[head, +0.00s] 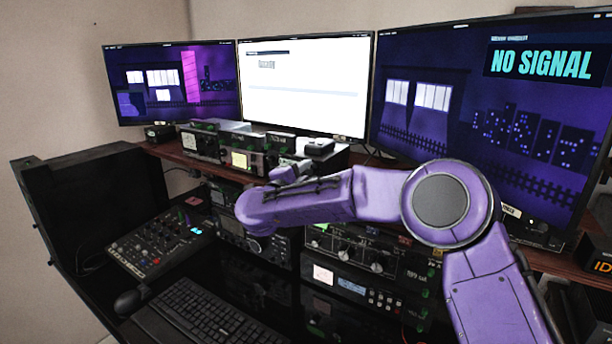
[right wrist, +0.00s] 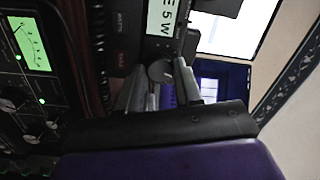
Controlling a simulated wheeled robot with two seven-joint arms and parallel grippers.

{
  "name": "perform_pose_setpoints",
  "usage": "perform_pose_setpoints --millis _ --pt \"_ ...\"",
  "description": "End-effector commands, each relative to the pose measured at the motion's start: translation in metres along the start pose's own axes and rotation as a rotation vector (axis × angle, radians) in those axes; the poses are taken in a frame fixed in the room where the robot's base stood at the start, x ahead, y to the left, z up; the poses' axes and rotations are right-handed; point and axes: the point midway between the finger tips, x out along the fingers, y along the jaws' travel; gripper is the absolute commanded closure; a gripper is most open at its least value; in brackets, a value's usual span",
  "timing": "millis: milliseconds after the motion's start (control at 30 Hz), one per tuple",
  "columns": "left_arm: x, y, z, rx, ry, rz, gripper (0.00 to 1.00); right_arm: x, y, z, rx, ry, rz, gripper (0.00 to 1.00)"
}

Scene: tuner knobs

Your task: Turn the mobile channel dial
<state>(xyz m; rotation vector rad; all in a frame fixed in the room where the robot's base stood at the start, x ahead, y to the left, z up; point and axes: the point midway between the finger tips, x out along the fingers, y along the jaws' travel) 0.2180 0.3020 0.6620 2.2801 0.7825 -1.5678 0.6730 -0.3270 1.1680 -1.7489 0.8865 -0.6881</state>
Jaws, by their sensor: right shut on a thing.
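My right arm reaches in from the right in the head view, with my right gripper (head: 287,172) at the front of the small radios on the desk shelf. In the right wrist view my right gripper (right wrist: 160,82) has its two grey fingers on either side of a round dark dial (right wrist: 160,70), shut on it. The dial sits on the face of a radio (right wrist: 150,45) with a pale lit display (right wrist: 165,18) showing large dark characters. In the head view my own gripper and arm hide the dial. My left gripper is not in view.
Three monitors stand behind the shelf; the right one (head: 545,110) reads NO SIGNAL. Below are stacked units with knobs (head: 350,250), a mixer (head: 155,245) and a keyboard (head: 205,315).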

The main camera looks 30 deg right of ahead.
Motion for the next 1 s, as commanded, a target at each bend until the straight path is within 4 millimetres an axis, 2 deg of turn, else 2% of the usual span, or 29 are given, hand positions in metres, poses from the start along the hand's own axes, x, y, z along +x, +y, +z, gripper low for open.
perform_pose_setpoints --millis 67,100,167,200,433,533,667,800,1000 --pt "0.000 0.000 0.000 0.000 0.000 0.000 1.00 0.000 0.000 0.000 -0.001 -0.001 0.000 0.96" --pt "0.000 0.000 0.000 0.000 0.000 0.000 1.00 0.000 0.000 0.000 -0.001 -0.001 0.000 0.62" --pt "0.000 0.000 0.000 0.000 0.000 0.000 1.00 0.000 0.000 0.000 -0.001 -0.001 0.000 0.43" --pt "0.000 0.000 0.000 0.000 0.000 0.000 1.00 0.000 0.000 0.000 -0.001 -0.001 0.000 0.40" --pt "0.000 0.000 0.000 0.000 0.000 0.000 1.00 0.000 0.000 0.000 -0.001 -0.001 0.000 0.40" --pt "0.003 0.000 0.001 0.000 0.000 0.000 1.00 -0.007 0.001 0.001 -0.002 -0.002 -0.001 0.40" --pt "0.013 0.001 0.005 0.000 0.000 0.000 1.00 -0.033 0.003 0.002 -0.002 -0.003 -0.005 0.40" --pt "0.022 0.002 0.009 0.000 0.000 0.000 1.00 -0.068 0.003 0.002 -0.002 -0.003 -0.004 0.40" --pt "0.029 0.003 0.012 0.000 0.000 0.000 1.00 -0.100 0.001 0.002 -0.002 -0.002 -0.003 0.40"
